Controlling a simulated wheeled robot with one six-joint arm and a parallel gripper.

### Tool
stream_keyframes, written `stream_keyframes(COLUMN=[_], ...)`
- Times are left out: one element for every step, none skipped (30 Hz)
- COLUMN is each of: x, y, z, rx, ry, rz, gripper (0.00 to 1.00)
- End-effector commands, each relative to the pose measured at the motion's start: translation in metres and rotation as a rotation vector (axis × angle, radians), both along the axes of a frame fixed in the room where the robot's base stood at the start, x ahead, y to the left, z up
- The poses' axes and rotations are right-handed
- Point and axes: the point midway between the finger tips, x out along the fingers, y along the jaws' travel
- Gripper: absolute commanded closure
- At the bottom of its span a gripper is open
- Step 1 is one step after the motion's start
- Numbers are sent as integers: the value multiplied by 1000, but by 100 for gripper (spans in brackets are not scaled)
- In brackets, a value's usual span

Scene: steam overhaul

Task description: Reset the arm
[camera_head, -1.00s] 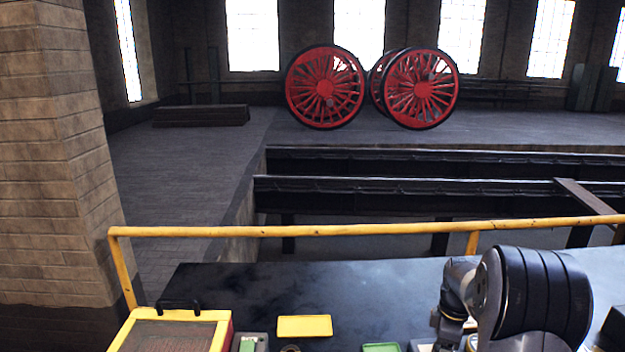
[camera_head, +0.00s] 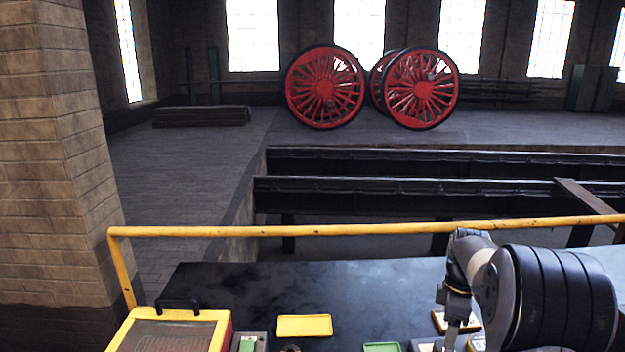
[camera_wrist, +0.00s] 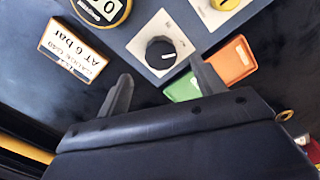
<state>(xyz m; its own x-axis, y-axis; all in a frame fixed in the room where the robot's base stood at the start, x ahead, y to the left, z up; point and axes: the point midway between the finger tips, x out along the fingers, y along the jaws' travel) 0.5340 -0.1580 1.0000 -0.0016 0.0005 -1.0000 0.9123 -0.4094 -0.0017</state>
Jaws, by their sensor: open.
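My arm stands at the right of the dark bench (camera_head: 240,285) in the head view. My gripper (camera_head: 452,335) points down near the bench's lower edge there. A black knob (camera_wrist: 161,52) on a grey-blue panel lies beyond the fingertips. The fingers do not appear to touch it.
A label plate reading "AT 6 bar" (camera_wrist: 72,50), a yellow-rimmed gauge (camera_wrist: 103,8) and green (camera_wrist: 184,88) and orange (camera_wrist: 232,60) pieces surround the knob. A yellow tray (camera_head: 304,326) and yellow-framed case (camera_head: 172,333) are left. A yellow rail (camera_head: 350,229) runs behind the bench.

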Motion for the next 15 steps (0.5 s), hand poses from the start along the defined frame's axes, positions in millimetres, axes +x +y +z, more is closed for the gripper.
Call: stream_keyframes(x=[-1, -1, -1, -1, -1, -1, -1, -1, -1, -2, 0, 0, 0, -1, -1], y=[0, 0, 0, 0, 0, 0, 0, 0, 0, 0, 0, 0, 0, 0, 0], z=[-11, -17, -25, -31, -37, -45, -51, -57, -65, -71, -68, -67, -67, -67, -67], rx=[2, 2, 2, 2, 1, 2, 2, 2, 2, 2, 0, -1, -1, -1, -1], ry=[5, 5, 5, 4, 5, 4, 5, 5, 4, 6, 0, -1, -1, -1, -1], rz=[0, 0, 0, 0, 0, 0, 0, -1, -1, -1, -29, -63, -88, -112, -144], gripper=[35, 35, 35, 35, 35, 35, 35, 35, 35, 35, 35, 35, 35, 35, 35])
